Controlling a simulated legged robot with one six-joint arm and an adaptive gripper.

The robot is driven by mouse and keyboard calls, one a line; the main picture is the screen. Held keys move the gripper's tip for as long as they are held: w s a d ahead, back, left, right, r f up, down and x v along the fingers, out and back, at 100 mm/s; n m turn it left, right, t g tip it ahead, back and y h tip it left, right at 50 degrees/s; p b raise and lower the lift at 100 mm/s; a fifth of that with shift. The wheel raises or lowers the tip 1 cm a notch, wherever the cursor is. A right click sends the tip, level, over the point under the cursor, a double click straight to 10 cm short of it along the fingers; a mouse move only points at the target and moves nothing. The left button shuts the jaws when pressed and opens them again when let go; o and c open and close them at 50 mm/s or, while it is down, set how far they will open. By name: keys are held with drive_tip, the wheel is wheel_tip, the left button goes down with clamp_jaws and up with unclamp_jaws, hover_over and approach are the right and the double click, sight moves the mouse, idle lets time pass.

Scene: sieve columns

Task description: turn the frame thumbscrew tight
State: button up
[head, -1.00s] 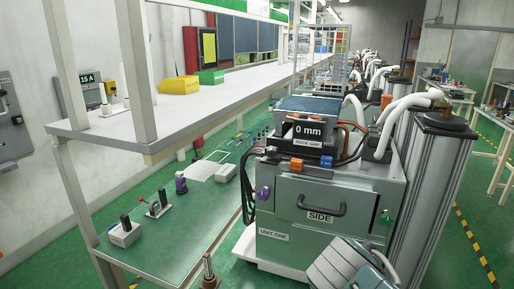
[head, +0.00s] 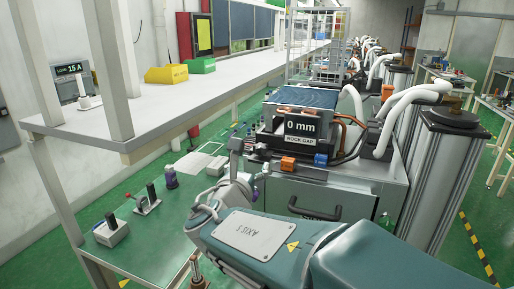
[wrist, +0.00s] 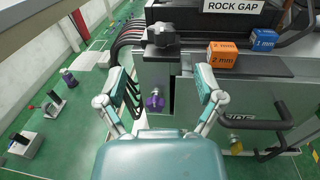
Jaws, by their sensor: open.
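A black lobed knob (wrist: 162,35) stands on the top left corner of the unit in the wrist view. A purple lobed knob (wrist: 155,102) sits on the unit's front face below it. Neither knob is labelled, so I cannot tell which is the frame thumbscrew. My gripper (wrist: 160,73) is open and empty, its fingers spread left and right of the column of both knobs. The black knob lies beyond the fingertips, and the purple knob appears between the fingers. Contact with either is not visible.
The unit (head: 350,188) carries a "0 mm" display (head: 302,127) labelled ROCK GAP. An orange 2 mm block (wrist: 222,55) and a blue 1 mm block (wrist: 263,40) rest on its top ledge. A black handle (wrist: 270,135) juts out at right. Dark cables hang at left.

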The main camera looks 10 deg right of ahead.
sight(258, 151)
drive_tip(key=x, duration=0.9)
drive_tip(key=shift+d, duration=0.15)
drive_tip(key=shift+w, duration=0.1)
drive_tip(key=c, duration=1.2)
